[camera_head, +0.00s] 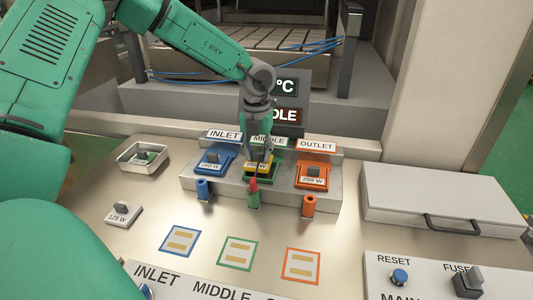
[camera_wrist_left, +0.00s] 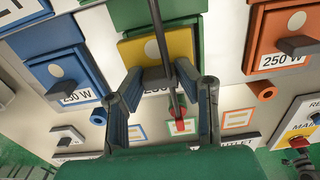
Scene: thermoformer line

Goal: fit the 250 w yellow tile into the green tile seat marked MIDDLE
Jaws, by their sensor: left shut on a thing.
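The yellow tile (camera_head: 264,170) is at the green tile seat (camera_head: 271,183) under the MIDDLE sign (camera_head: 268,141). It also shows in the left wrist view (camera_wrist_left: 172,46), in front of the green seat (camera_wrist_left: 128,12). My left gripper (camera_head: 258,152) comes down over it and is shut on the tile's grip. The fingers partly hide the tile and its label, and I cannot tell whether it lies fully flat in the seat. My right gripper is not in view.
Blue (camera_head: 213,160) and orange (camera_head: 312,175) seats with 250 W tiles flank the green one. Blue, red-tipped (camera_head: 253,190) and orange plugs stand in front. A grey 125 W tile (camera_head: 123,213), a metal tray (camera_head: 133,166) and a grey lidded box (camera_head: 430,192) lie around. The front counter has free room.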

